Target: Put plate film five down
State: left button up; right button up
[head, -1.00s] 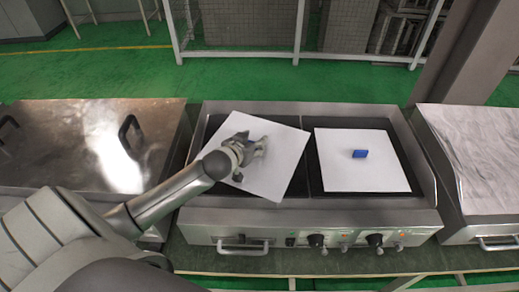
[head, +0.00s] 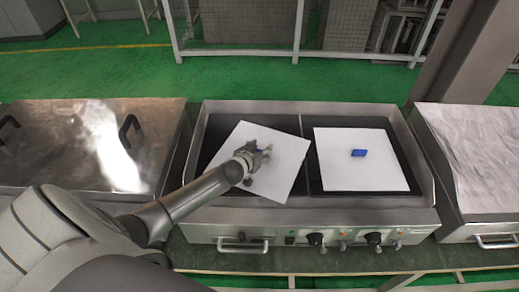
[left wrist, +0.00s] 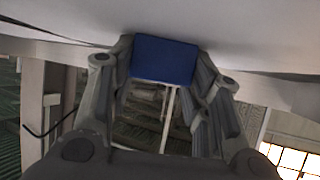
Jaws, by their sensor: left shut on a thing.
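A thin white square plate film (head: 283,160) is over the left black heating plate (head: 216,124) of the two-part heater, turned at an angle to it. My left gripper (head: 257,157) is above its middle, shut on its blue handle block (left wrist: 165,60). The handle is hidden in the head view; in the left wrist view it sits between the fingers, against the white sheet (left wrist: 250,35). I cannot tell whether the film touches the heating plate. My right gripper is not in view.
A second white film (head: 350,177) with a blue block (head: 359,153) lies squarely on the right heating plate (head: 400,150). The heater's raised metal rim (head: 300,107) surrounds both plates. A metal lid with handles (head: 60,145) is at left, another metal unit (head: 470,150) at right.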

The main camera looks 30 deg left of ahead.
pick_arm(q)
jog(key=shift+f, duration=0.1)
jog(key=o, duration=1.1)
jog(key=shift+c, duration=0.2)
jog(key=shift+r, duration=0.25)
jog(key=shift+s, duration=0.25)
jog(key=v, duration=1.1)
jog(key=shift+s+r, duration=0.1)
jog(key=shift+s, duration=0.1)
